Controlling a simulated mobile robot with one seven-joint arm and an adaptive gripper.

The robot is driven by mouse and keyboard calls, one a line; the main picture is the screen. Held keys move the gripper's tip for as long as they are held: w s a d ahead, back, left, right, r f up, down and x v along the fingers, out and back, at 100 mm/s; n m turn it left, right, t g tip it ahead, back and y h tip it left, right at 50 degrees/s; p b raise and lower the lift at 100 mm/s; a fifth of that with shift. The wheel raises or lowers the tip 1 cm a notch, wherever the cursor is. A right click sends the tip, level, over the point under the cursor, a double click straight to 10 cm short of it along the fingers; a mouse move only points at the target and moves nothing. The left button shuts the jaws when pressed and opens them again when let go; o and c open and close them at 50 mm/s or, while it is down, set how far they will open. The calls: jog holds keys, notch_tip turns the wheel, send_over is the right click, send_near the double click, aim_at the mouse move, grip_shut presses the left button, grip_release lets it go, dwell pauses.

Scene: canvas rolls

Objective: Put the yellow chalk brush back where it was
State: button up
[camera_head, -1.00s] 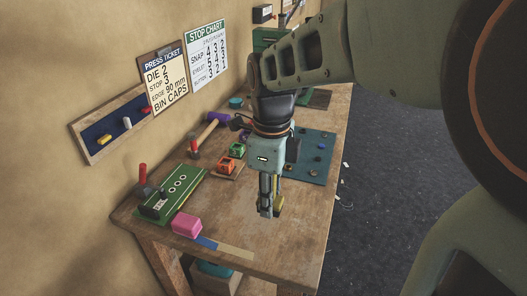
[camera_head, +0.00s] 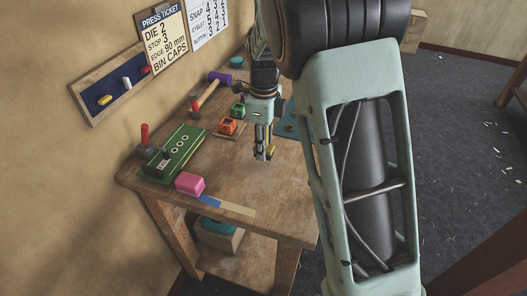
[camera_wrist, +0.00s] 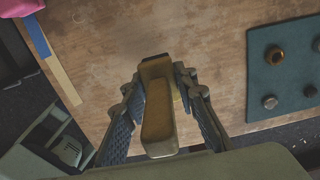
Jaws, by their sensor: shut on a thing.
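The yellow chalk brush (camera_wrist: 158,112) is a long block between my fingers in the wrist view, with a yellowish broad face and a darker end. My gripper (camera_head: 264,153) is shut on it and points down over the middle of the wooden bench (camera_head: 236,185) in the head view. Only a little yellow of the brush shows there, beside the fingers. In the wrist view the brush seems clear of the wood, but I cannot tell its exact height.
A pink block (camera_head: 190,184), blue and tan strips (camera_head: 222,206) and a green press board (camera_head: 174,152) lie at the left. An orange device (camera_head: 228,127) is behind. A teal mat (camera_wrist: 277,70) holds small round parts. A blue-backed wall rack (camera_head: 117,84) holds small yellow, white and red pieces.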

jog(key=shift+w+f, duration=0.15)
jog(key=shift+f, duration=0.8)
jog(key=shift+w+f, duration=0.15)
jog(key=shift+f, duration=0.75)
jog(key=shift+f, duration=0.1)
jog(key=o, duration=1.2)
jog(key=shift+c, duration=0.2)
notch_tip(320, 180, up, 12)
jog(key=shift+r, duration=0.15)
